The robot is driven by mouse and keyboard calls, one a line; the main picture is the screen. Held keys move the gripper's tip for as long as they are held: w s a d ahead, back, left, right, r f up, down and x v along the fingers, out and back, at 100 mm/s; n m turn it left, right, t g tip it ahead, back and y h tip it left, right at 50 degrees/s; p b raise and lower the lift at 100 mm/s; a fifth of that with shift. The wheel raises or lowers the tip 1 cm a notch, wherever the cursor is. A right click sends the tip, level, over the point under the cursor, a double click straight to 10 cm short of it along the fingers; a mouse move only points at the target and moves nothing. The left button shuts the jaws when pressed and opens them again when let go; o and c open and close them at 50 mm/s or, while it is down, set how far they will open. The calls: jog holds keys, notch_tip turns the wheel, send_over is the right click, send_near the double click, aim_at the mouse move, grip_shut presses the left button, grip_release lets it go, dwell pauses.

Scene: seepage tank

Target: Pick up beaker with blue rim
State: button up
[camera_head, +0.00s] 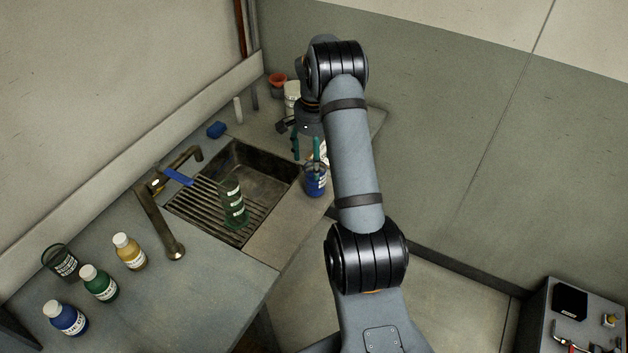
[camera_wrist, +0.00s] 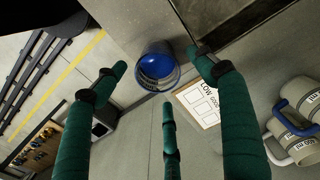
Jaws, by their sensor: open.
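The beaker with the blue rim (camera_head: 316,184) stands on the counter to the right of the sink, with a pale label and blue inside. In the wrist view the beaker (camera_wrist: 157,68) is seen from above, beyond and between my fingertips. My gripper (camera_head: 306,153) is just above it in the head view, partly hidden by my arm. In the wrist view my gripper (camera_wrist: 160,78) has its three green fingers spread, with nothing between them. I cannot tell the exact height gap.
A sink (camera_head: 267,172) with a green-marked glass (camera_head: 232,203) on its drain rack lies left of the beaker. A tap (camera_head: 160,215) stands beside it. Several bottles stand at front left.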

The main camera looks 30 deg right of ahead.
jog(key=f, duration=0.1)
jog(key=f+p, duration=0.1)
jog(key=f, duration=0.1)
jog(key=shift+s+d+f, duration=0.2)
jog(key=shift+s+f, duration=0.1)
jog(key=shift+f, duration=0.05)
jog(key=shift+w+f, duration=0.1)
jog(key=shift+c, duration=1)
jog(key=c, duration=1.5)
grip_shut()
